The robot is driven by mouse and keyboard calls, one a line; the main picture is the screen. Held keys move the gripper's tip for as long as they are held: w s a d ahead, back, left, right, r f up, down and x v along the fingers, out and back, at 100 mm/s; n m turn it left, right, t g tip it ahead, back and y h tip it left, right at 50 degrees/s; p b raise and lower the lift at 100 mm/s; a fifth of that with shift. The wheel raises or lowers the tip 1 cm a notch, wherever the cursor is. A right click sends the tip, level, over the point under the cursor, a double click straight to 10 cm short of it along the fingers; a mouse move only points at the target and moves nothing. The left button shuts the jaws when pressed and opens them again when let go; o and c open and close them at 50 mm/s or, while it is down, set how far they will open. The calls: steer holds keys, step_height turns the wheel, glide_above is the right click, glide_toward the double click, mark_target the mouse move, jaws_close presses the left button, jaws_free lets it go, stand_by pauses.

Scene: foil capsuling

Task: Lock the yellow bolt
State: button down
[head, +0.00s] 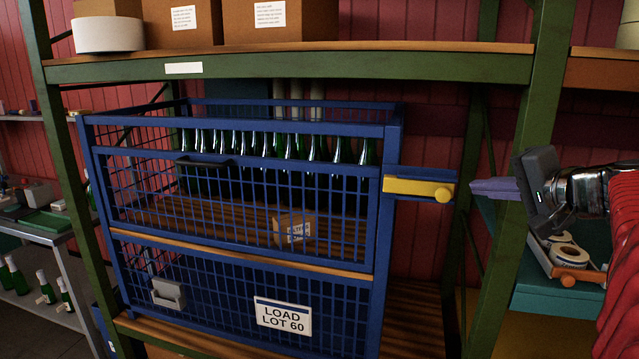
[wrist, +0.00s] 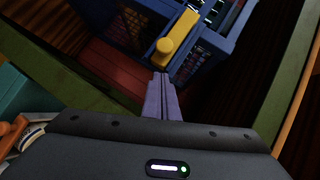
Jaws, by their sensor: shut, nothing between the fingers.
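The yellow bolt (head: 419,188) is a flat bar with a round knob at its right end. It sits on a blue bracket (head: 412,174) at the right side of the blue wire cage (head: 391,215). In the wrist view the bolt (wrist: 178,37) lies just beyond my fingertips, its knob nearest. My gripper (head: 474,187) is to the right of the knob at about the same height, apart from it. In the wrist view my gripper (wrist: 161,76) shows its purple fingers shut together and empty. Whether the bolt's left end enters the cage frame cannot be told.
The cage holds several green bottles (head: 290,148) and a small carton (head: 294,229). A green rack post (head: 527,150) stands close by my gripper. A shelf beam (head: 290,66) runs above. A teal box (head: 555,290) with tape rolls (head: 569,255) is at lower right.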

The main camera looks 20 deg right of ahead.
steer(key=shift+w+a+f, duration=0.4)
steer(key=shift+w+a, duration=0.15)
steer(key=shift+a, duration=0.1)
steer(key=shift+w+a+f, duration=0.4)
steer(key=shift+w+a, duration=0.15)
steer(key=shift+a, duration=0.05)
